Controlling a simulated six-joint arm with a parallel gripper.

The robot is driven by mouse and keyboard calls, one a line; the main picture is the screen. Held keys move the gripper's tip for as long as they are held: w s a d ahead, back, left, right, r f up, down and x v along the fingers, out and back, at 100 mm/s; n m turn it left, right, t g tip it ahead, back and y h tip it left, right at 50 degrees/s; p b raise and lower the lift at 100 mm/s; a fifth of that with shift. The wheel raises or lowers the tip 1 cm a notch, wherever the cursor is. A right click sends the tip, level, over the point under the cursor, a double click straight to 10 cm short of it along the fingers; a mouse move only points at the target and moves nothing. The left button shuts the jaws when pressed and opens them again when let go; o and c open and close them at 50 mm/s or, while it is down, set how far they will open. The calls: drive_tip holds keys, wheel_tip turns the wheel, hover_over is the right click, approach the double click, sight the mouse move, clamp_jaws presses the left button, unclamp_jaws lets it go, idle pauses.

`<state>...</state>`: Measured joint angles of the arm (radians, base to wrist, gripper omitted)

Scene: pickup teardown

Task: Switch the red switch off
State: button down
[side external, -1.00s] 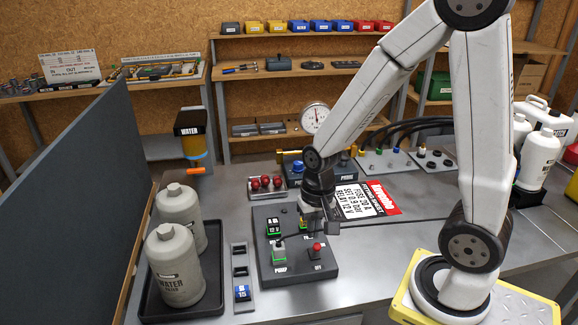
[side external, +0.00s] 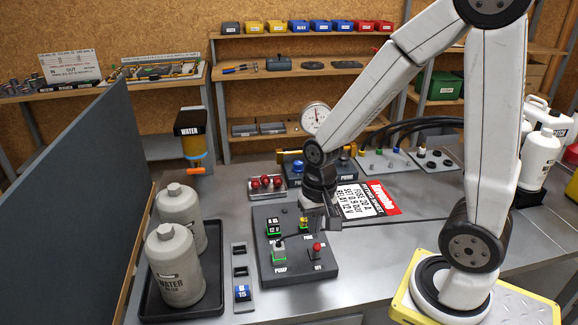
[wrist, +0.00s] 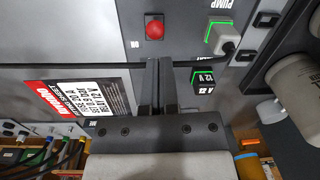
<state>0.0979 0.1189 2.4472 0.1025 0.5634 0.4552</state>
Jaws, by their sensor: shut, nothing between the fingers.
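The red switch (side external: 317,247) stands on the dark control panel (side external: 290,268), at its right front, beside a label. It also shows as a round red knob in the wrist view (wrist: 154,27). Its exact lever position is too small to tell. My gripper (side external: 334,226) is shut and empty above the panel's right edge, a little behind and to the right of the red switch. In the wrist view the closed fingers (wrist: 158,62) point toward the red knob, with a gap between them in the picture.
A narrow strip (side external: 242,278) and a black tray (side external: 207,290) with two grey bottles lie left. The bench front right of the panel is clear.

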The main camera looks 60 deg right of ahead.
drive_tip(key=s+a+r, duration=0.4)
drive_tip(key=s+r, duration=0.1)
drive_tip(key=r, duration=0.1)
drive_tip(key=shift+a+r, duration=0.15)
drive_tip(key=shift+a, duration=0.05)
idle(0.4)
idle(0.5)
drive_tip(key=w+d+f+n+t, duration=0.2)
drive_tip(key=w+f+n, duration=0.3)
drive_tip(key=n, duration=0.2)
drive_tip(key=shift+w+d+h, duration=0.15)
drive_tip(key=shift+d+h, duration=0.15)
drive_tip(key=shift+f, duration=0.1)
